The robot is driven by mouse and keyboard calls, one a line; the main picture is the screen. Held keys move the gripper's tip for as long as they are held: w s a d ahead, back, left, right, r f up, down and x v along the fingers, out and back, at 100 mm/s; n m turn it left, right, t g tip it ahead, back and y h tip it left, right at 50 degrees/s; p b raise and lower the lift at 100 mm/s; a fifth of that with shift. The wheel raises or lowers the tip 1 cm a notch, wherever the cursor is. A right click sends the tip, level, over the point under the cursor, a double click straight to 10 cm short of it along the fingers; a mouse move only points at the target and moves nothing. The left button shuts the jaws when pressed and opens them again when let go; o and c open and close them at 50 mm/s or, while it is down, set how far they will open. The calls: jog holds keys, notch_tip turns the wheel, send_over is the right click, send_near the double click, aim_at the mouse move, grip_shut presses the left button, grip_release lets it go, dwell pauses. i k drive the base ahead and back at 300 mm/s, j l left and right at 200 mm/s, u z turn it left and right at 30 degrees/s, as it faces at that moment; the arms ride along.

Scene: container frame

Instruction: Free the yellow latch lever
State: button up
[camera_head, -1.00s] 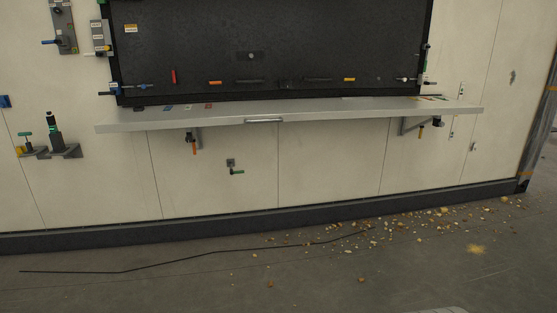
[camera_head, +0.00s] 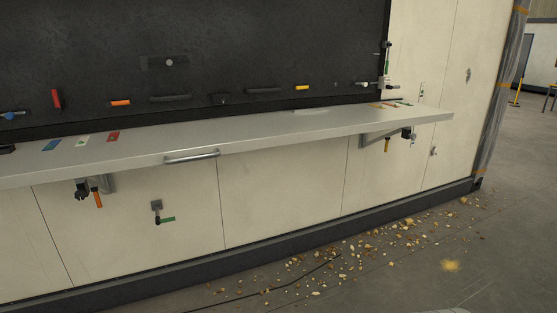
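A small yellow lever (camera_head: 387,145) hangs down beside a black fitting (camera_head: 406,134) under the right part of the grey shelf. A short yellow handle (camera_head: 302,87) lies level on the lower right part of the black panel. I cannot tell which of the two is the latch lever, or what holds either one. My gripper is not in view.
The grey shelf (camera_head: 250,142) juts out from the white wall, with a bar handle (camera_head: 191,156) on its front edge. An orange lever (camera_head: 98,199) and a green-handled valve (camera_head: 164,220) are below. Yellowish rubble (camera_head: 350,255) and a dark cable (camera_head: 285,287) lie on the floor.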

aim_at(302, 87)
jog(key=i+z, duration=0.1)
jog(key=i, duration=0.7)
jog(key=i+j+z, duration=0.15)
jog(key=i, duration=0.65)
